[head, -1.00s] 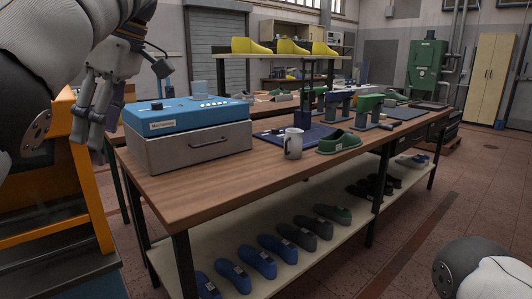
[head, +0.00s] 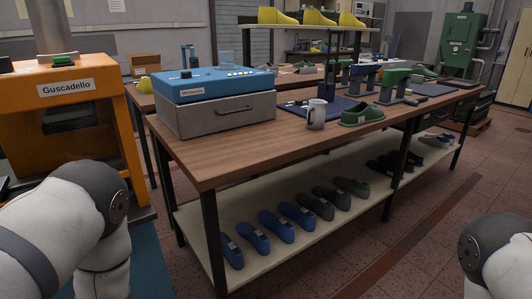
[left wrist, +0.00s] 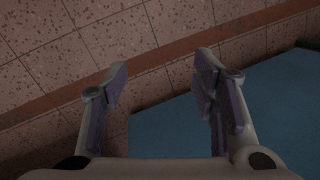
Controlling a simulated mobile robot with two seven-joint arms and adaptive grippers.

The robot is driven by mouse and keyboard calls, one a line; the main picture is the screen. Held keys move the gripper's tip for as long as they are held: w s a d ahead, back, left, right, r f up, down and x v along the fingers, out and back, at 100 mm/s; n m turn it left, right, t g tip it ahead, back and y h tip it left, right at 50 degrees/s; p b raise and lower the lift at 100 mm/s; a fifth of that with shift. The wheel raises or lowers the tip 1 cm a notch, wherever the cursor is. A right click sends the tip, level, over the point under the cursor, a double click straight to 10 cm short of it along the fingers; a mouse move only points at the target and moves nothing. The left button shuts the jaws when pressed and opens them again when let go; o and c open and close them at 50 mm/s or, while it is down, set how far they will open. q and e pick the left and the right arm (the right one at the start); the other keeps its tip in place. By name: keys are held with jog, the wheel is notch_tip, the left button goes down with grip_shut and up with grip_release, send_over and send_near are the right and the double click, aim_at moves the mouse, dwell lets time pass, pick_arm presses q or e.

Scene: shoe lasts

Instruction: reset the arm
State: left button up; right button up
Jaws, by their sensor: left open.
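My left arm (head: 85,225) is low at the left of the head view, in front of the orange machine, and its gripper is out of that view. In the left wrist view my left gripper (left wrist: 160,82) is open and empty, its two fingers apart above the tiled floor and a blue mat (left wrist: 260,105). Part of my right arm (head: 492,255) shows at the lower right of the head view; its gripper is not visible.
A wooden workbench (head: 240,150) holds a blue-topped grey machine (head: 218,100), a white mug (head: 316,114) and a green shoe last (head: 362,114). Several lasts lie on its lower shelf (head: 300,235). An orange machine (head: 65,125) stands at left.

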pick_arm(q)
jog(key=s+d+r+m, duration=0.1)
jog(key=s+d+m, duration=0.1)
jog(key=s, duration=0.5)
jog(key=s+d+r+m+h, duration=0.1)
jog(key=s+d, duration=0.3)
jog(key=s, duration=0.4)
jog(key=shift+s+d+r+m, duration=0.15)
jog(key=shift+d+r+m, duration=0.1)
jog(key=shift+r+m, duration=0.4)
jog(key=shift+r, duration=0.15)
